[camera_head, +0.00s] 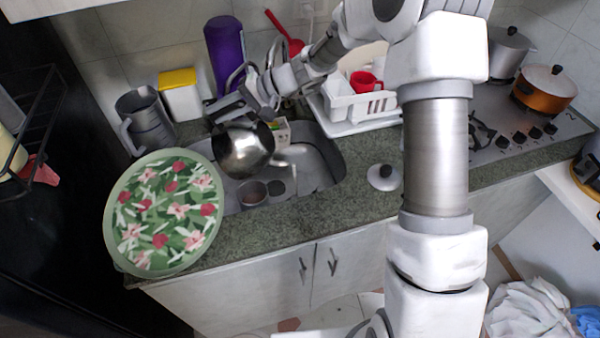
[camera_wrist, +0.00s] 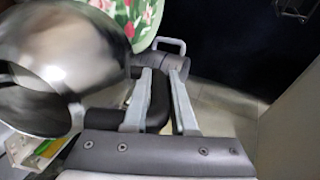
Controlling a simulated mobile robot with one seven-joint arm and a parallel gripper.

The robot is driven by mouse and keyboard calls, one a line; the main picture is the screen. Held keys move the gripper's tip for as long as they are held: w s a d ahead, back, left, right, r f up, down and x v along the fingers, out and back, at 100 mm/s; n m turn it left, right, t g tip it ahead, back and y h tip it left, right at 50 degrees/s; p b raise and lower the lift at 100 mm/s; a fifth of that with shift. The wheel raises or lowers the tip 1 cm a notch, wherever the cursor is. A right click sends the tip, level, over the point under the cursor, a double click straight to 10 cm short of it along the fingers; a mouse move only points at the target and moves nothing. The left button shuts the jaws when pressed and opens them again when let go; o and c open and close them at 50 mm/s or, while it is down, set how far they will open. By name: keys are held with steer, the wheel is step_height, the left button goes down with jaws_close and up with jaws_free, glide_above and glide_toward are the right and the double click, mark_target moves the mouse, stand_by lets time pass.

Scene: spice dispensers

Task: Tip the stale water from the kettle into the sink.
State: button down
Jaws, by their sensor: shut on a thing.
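The shiny metal kettle (camera_head: 243,150) hangs over the left part of the sink (camera_head: 325,165) in the head view, its lidless opening facing partly sideways and its spout pointing right. It looks tilted. My gripper (camera_head: 226,106) is above it at the back. In the wrist view the kettle (camera_wrist: 75,65) fills the left side, and my gripper (camera_wrist: 165,75) is shut on its black handle (camera_wrist: 155,108). I cannot make out any water in or leaving the kettle. A round lid with a dark knob (camera_head: 384,178) lies on the counter right of the sink.
A floral green tray (camera_head: 165,212) lies left of the sink, with a grey jug (camera_head: 146,122) behind it. A yellow-topped container (camera_head: 181,95) and purple bottle (camera_head: 226,50) stand at the back. A white dish rack (camera_head: 358,105) and stove (camera_head: 520,125) are right.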

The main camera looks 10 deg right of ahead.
steer(key=shift+d, duration=0.25)
